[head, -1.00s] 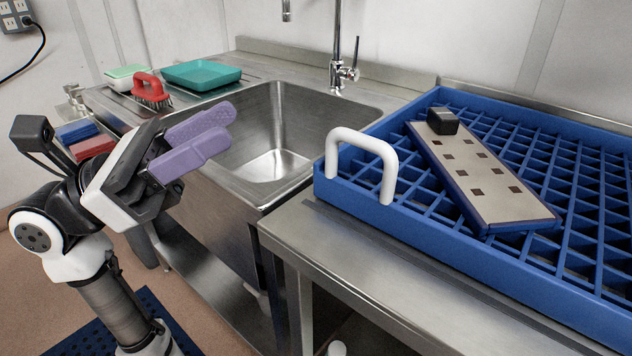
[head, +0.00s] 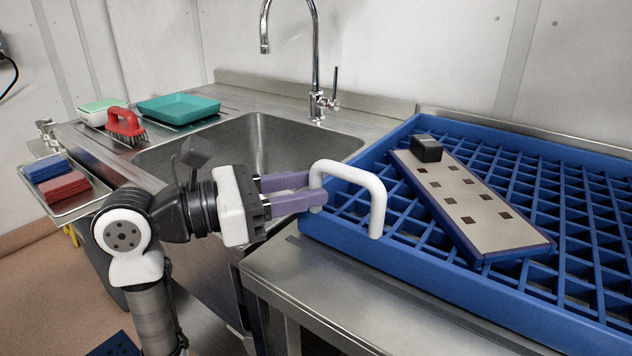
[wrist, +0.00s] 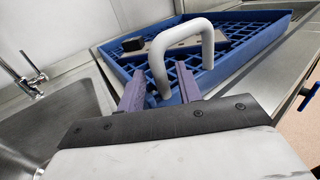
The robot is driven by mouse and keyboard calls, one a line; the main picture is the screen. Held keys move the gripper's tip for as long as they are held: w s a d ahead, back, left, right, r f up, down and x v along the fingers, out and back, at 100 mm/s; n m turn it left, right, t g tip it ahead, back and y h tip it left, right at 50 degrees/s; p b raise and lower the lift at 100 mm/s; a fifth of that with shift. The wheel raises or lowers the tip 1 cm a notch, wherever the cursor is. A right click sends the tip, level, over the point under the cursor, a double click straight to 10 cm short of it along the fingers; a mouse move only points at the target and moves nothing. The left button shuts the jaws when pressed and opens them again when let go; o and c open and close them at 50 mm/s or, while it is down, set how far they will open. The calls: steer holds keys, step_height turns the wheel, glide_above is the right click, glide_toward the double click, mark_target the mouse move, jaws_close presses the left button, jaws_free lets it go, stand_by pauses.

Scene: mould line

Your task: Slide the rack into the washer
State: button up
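The blue lattice rack (head: 400,262) lies flat on the steel counter at the right, with a white U-shaped handle (head: 376,205) on its near left end. It also shows in the wrist view (wrist: 215,77), where the handle (wrist: 203,45) stands up in front of me. My gripper (head: 310,190) has its purple fingers at the handle's left post. In the wrist view its fingers (wrist: 160,80) are apart, with that post between them. I cannot tell whether they touch it. A pale perforated plate (head: 465,200) with a black block (head: 426,149) lies tilted across the rack. No washer is visible.
A steel sink (head: 250,140) with a tall tap (head: 314,60) lies behind my gripper. A red brush (head: 125,122) and a teal tray (head: 178,107) are on the far left drainboard. Red and blue pads (head: 62,187) lie on a side shelf. Bare counter (head: 330,290) fronts the rack.

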steer(key=shift+x, duration=1.2)
jaws_close()
